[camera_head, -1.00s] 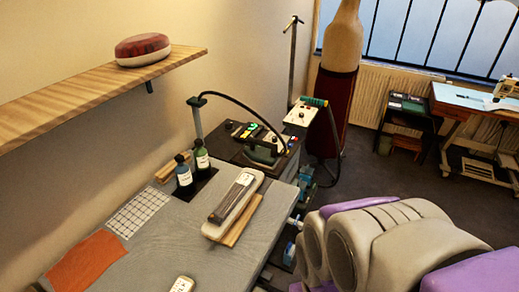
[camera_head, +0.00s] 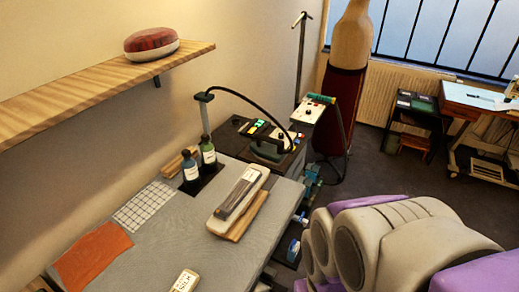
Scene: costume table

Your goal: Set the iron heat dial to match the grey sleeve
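A dark iron (camera_head: 268,148) sits on a black station (camera_head: 228,140) at the far end of the grey table, with small green, red and yellow patches around it. A black cord arches from a grey post to this area. A white box (camera_head: 310,108) with a small red mark stands behind the iron. I cannot make out which part is the heat dial or its setting. A dark grey strip, perhaps the grey sleeve (camera_head: 238,197), lies on a pale padded board on the table. My arm fills the lower right; I cannot make out my gripper.
Two dark bottles (camera_head: 208,152) stand left of the padded board. An orange cloth (camera_head: 92,254), a white grid sheet (camera_head: 146,205) and a small pale labelled object (camera_head: 186,280) lie on the table (camera_head: 190,240). A wooden shelf (camera_head: 90,96) overhangs at left. Dark floor (camera_head: 395,180) is open at right.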

